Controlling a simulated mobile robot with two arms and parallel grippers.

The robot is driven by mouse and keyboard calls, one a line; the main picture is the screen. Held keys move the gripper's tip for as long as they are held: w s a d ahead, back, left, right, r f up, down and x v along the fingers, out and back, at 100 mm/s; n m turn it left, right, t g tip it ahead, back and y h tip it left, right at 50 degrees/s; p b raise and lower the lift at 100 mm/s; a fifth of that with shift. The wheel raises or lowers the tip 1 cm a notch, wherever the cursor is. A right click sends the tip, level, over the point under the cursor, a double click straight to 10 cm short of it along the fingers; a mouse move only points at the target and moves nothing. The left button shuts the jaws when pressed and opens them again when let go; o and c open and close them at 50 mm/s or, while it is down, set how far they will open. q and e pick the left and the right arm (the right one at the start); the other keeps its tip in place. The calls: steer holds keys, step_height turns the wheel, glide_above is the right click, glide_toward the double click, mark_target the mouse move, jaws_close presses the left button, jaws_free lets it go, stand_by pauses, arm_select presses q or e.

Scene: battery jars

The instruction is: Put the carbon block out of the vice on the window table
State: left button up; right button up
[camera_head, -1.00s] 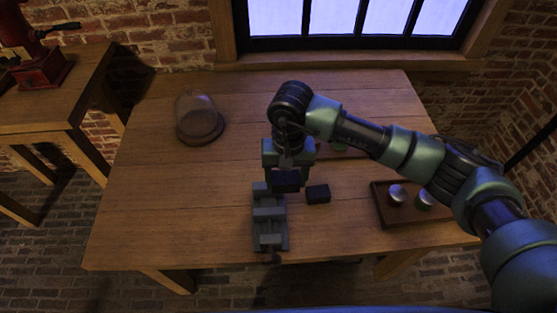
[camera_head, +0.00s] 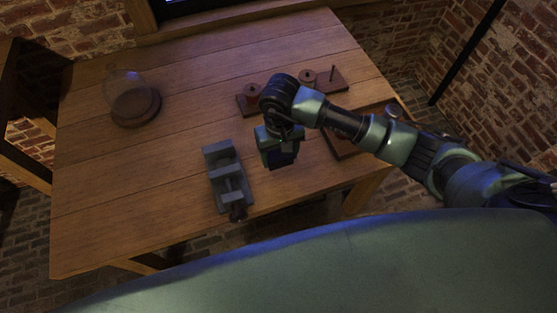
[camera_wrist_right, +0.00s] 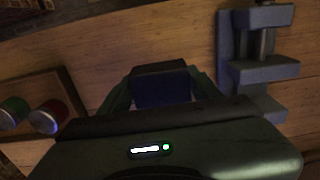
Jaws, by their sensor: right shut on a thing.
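The grey vice (camera_head: 219,159) stands on the wooden window table (camera_head: 110,190), near its front edge; its jaws look empty. My right gripper (camera_head: 281,158) is just right of the vice, over the table. It is shut on a dark block, the carbon block (camera_head: 285,157). In the right wrist view the block (camera_wrist_right: 160,84) sits between the fingers, and the vice (camera_wrist_right: 262,72) is to the right, apart from it. I cannot tell whether the block touches the table. My left gripper is not in view.
A glass dome on a round wooden base (camera_head: 136,110) stands at the left. Wooden stands (camera_head: 330,80) are behind my right arm. A tray (camera_wrist_right: 65,85) with a green and a red jar lies to the right, partly hidden by my arm. The table's left middle is clear.

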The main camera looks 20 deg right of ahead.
mark_target(279, 172)
step_height(279, 172, down, 6)
steer(key=shift+r+p, duration=0.1)
steer(key=shift+p, duration=0.3)
steer(key=shift+f, duration=0.2)
steer(key=shift+f+b, duration=0.1)
steer(key=shift+b, duration=0.2)
steer(key=o, duration=1.6)
